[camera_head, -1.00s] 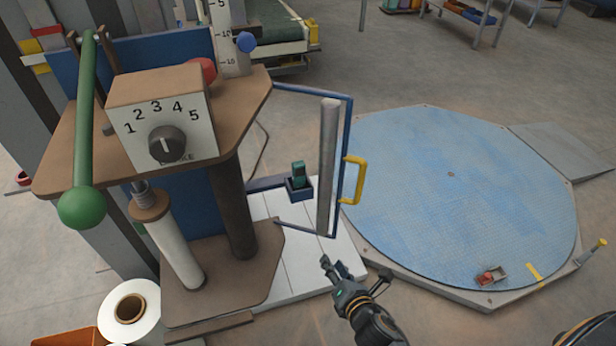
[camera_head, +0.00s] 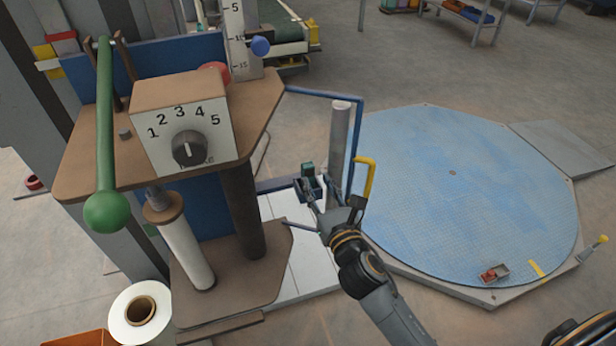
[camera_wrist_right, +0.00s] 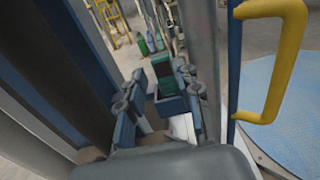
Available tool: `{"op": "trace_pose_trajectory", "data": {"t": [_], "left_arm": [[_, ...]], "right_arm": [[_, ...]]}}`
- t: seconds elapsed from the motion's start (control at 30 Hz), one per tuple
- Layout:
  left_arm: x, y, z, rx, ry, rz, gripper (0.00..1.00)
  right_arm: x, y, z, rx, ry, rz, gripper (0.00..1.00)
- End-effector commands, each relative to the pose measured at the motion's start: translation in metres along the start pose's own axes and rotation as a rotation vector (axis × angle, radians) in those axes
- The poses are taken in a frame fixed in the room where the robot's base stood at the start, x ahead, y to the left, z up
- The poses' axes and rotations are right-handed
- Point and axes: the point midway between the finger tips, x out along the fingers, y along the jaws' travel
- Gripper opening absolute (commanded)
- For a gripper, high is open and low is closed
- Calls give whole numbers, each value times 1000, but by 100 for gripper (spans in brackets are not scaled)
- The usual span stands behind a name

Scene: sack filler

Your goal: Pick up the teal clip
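The teal clip (camera_head: 307,168) stands upright in a small blue open-topped holder (camera_head: 301,190) on the barred blue frame. My right gripper (camera_head: 317,192) is at this holder, in front of the clip as seen from the head. In the right wrist view the clip (camera_wrist_right: 162,67) shows between the two spread fingers of the gripper (camera_wrist_right: 160,80), beyond or level with their tips. The gripper is open, and I see no contact with the clip. The clip's lower part is hidden in the holder (camera_wrist_right: 172,106). My left gripper is not in view.
A grey upright post (camera_head: 340,135) and a yellow handle (camera_head: 363,178) on the blue frame stand close to the right of my gripper. The brown filler stand (camera_head: 240,210) is on the left. A large blue round platform (camera_head: 460,190) lies to the right.

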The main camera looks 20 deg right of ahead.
Motion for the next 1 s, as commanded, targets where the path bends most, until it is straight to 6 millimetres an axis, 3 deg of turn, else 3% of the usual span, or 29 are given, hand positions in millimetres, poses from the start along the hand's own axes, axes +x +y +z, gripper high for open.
{"op": "trace_pose_trajectory", "data": {"t": [0.33, 0.63, 0.67, 0.83, 1.0], "left_arm": [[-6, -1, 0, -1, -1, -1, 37], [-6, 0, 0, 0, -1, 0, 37], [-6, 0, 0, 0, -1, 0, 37], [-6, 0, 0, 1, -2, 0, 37], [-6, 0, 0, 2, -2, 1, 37]], "right_arm": [[45, 1, -1, 3, -1, 0, 34], [52, 0, -2, 2, 0, 0, 34], [52, 0, -2, 2, 0, 0, 32], [52, 1, -2, 2, 0, 0, 0], [52, 1, -2, 2, 0, 0, 0]]}}
